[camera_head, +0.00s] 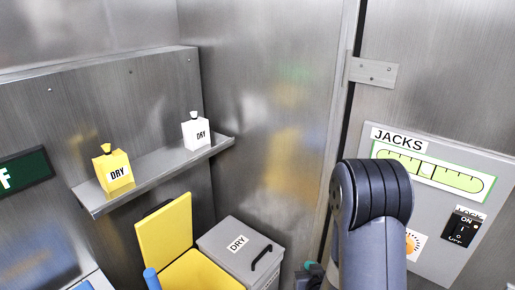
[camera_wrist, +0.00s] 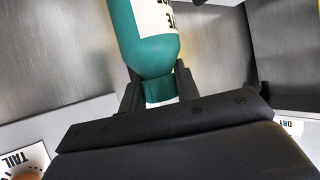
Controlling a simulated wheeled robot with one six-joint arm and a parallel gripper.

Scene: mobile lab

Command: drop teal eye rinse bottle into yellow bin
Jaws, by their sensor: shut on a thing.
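The teal eye rinse bottle (camera_wrist: 145,38) has a white label and is held neck-first in my gripper (camera_wrist: 159,90). The two dark fingers are shut on either side of its neck, in the wrist view.
A closed grey bin (camera_head: 241,251) labelled DRY, with a black handle, stands between the yellow bin and my arm. A wall shelf (camera_head: 160,174) holds a yellow bottle (camera_head: 113,169) and a white bottle (camera_head: 195,131). A JACKS panel (camera_head: 430,215) is at the right.

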